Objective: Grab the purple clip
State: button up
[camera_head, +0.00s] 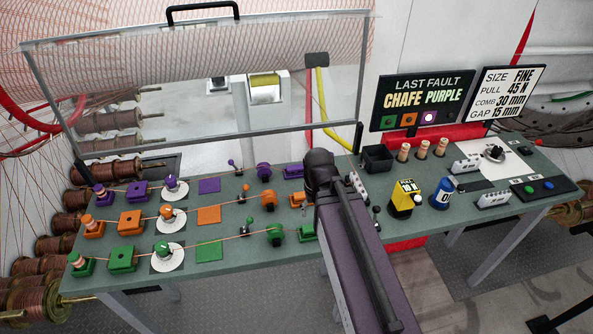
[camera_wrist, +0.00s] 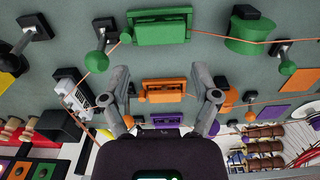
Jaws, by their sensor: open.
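The purple block that looks like the clip (camera_head: 293,171) sits at the right end of the purple row, just left of my arm's dark end. In the wrist view the purple clip (camera_wrist: 166,119) shows small, near the palm edge, partly cut off below by my gripper's body. My gripper (camera_wrist: 158,88) is open and empty, its two grey fingers apart. A similar orange clip (camera_wrist: 163,91) appears between the fingers, and a green clip (camera_wrist: 158,28) lies beyond. Nothing is clearly touched. In the head view my fingers are hidden behind my arm.
Copper wires run along the purple, orange and green rows on the grey-green table (camera_head: 140,271). A purple round part (camera_head: 264,172) stands left of the clip. A black bin (camera_head: 377,158), a yellow tool (camera_head: 403,198) and a blue cylinder (camera_head: 440,194) stand right. A clear guard (camera_head: 150,110) rises behind.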

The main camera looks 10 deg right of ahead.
jog(key=w+r+m+p, duration=0.2)
jog(key=w+m, duration=0.6)
jog(key=w, duration=0.6)
jog(key=r+m+p, duration=0.2)
jog(key=m, duration=0.8)
send_over(294, 167)
jog(key=shift+a+f, duration=0.1)
jog(key=shift+f+b, duration=0.15)
jog(key=shift+b, duration=0.15)
notch_tip(294, 167, down, 8)
jog(key=b, duration=0.8)
jog(key=shift+f, duration=0.2)
jog(key=shift+d+f+b, duration=0.2)
jog(key=shift+f+b, duration=2.4)
jog(key=shift+b, duration=0.15)
